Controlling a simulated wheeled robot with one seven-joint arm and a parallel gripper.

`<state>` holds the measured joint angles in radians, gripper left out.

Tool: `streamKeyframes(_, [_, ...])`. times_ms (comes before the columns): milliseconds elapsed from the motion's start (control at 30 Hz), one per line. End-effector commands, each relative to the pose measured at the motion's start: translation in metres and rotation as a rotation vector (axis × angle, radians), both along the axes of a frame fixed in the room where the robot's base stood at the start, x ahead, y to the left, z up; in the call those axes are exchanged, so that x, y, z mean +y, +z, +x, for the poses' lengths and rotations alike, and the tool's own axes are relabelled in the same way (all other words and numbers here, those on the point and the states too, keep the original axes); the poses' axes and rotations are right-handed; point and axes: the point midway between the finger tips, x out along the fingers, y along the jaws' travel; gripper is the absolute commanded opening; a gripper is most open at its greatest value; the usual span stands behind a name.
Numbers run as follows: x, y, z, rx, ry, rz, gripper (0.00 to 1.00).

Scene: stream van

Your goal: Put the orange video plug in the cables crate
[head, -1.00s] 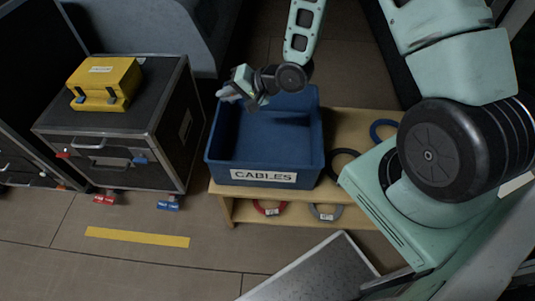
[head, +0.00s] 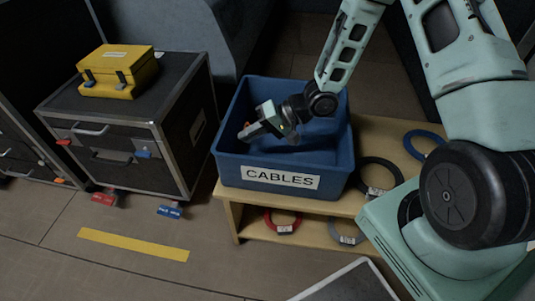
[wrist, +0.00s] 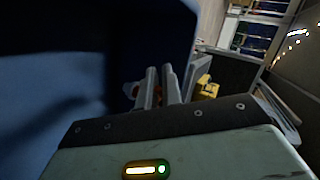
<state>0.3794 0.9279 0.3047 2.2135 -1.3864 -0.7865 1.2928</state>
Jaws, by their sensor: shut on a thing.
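The blue cables crate (head: 232,167), with a white "CABLES" label on its front, stands on a wooden bench. My gripper (head: 248,131) is over the left part of the crate's opening, tilted down to the left. It is shut on the orange video plug (head: 247,125), of which only a small orange bit shows at the fingertips. In the wrist view the two grey fingers (wrist: 160,86) are close together, with a dim orange-brown bit beside them. The crate's blue wall (wrist: 60,100) fills the left of that view. Most of the plug is hidden.
The wooden bench (head: 340,204) holds a black cable coil (head: 381,163) and a blue coil (head: 408,146) right of the crate. Red (head: 268,222) and grey (head: 340,239) coils lie on its lower shelf. A yellow case (head: 120,72) sits on a black flight case (head: 190,85) at left.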

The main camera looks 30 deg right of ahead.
Motion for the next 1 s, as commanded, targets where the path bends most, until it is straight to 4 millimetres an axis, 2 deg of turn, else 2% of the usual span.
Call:
streamKeyframes(33, [0.0,-0.015,0.0,0.002,0.0,0.002,0.0])
streamKeyframes(100, [0.0,-0.027,0.0,0.002,-0.001,0.001,0.0])
streamKeyframes(367, [0.0,-0.047,0.0,0.001,-0.001,0.0,0.0])
streamKeyframes(567, [0.001,-0.075,0.0,0.001,-0.001,0.0,0.0])
streamKeyframes(933, [0.0,-0.078,0.0,0.0,-0.001,0.0,0.0])
streamKeyframes(1000, [0.0,-0.077,0.0,-0.001,-0.001,0.0,0.26])
